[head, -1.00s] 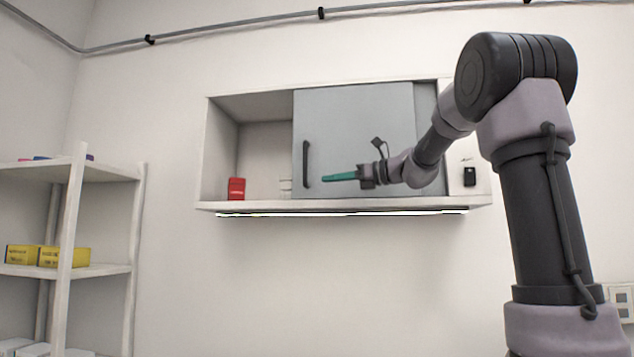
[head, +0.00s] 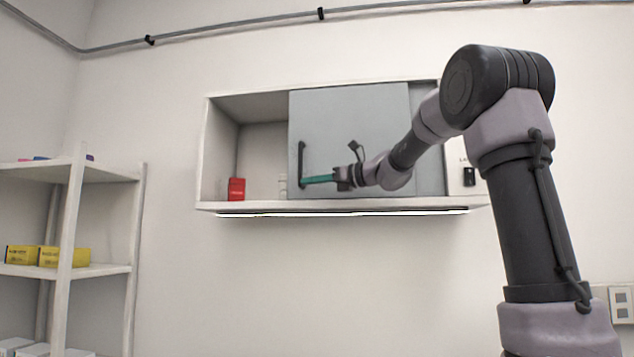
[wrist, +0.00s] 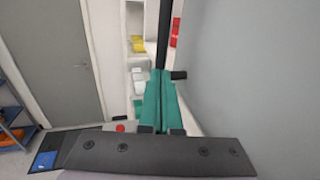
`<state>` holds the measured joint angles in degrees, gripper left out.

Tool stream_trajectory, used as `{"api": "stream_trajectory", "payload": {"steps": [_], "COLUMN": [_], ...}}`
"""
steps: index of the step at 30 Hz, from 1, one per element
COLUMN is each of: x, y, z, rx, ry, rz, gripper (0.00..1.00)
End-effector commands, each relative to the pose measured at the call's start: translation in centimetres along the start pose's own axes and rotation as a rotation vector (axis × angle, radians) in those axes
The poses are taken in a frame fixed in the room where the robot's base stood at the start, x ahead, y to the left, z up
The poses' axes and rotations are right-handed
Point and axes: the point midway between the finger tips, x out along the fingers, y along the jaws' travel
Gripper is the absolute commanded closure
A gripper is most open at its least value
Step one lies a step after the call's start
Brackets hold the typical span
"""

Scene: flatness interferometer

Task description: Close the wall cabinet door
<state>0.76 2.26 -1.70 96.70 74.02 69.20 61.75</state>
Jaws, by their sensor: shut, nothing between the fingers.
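The wall cabinet (head: 215,150) hangs on the back wall, its left part open. Its grey sliding door (head: 350,115) covers the middle, with a dark vertical bar handle (head: 301,163) near its left edge. My gripper (head: 306,180) has teal fingers, shut and empty, pointing left with the tips at the lower part of the handle. In the wrist view the shut teal fingers (wrist: 160,100) point at the dark handle (wrist: 164,35), with the door face (wrist: 240,70) to the right. Whether the fingertips touch the handle I cannot tell for sure.
A red box (head: 236,189) stands inside the open left part of the cabinet, with a pale item beside it. A white shelf rack (head: 75,190) holding yellow boxes (head: 62,257) stands at left. The wall below the cabinet is clear.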

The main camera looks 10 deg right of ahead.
Motion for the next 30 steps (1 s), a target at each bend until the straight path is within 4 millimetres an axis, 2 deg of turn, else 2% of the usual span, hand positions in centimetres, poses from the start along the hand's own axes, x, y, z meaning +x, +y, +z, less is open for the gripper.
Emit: {"api": "stream_trajectory", "payload": {"steps": [5,15,21,27,30], "x": [4.0,15.2,21.1,25.5,26.9], "y": [1.2,4.4,6.1,7.2,7.5], "z": [0.1,0.5,0.7,0.8,0.9], "rx": [0.001,0.001,0.000,0.001,0.001], "ry": [0.000,0.000,-0.001,-0.001,-0.001], "rz": [0.006,0.006,0.006,0.003,0.002], "gripper": [1.00,1.00,1.00,1.00,1.00]}}
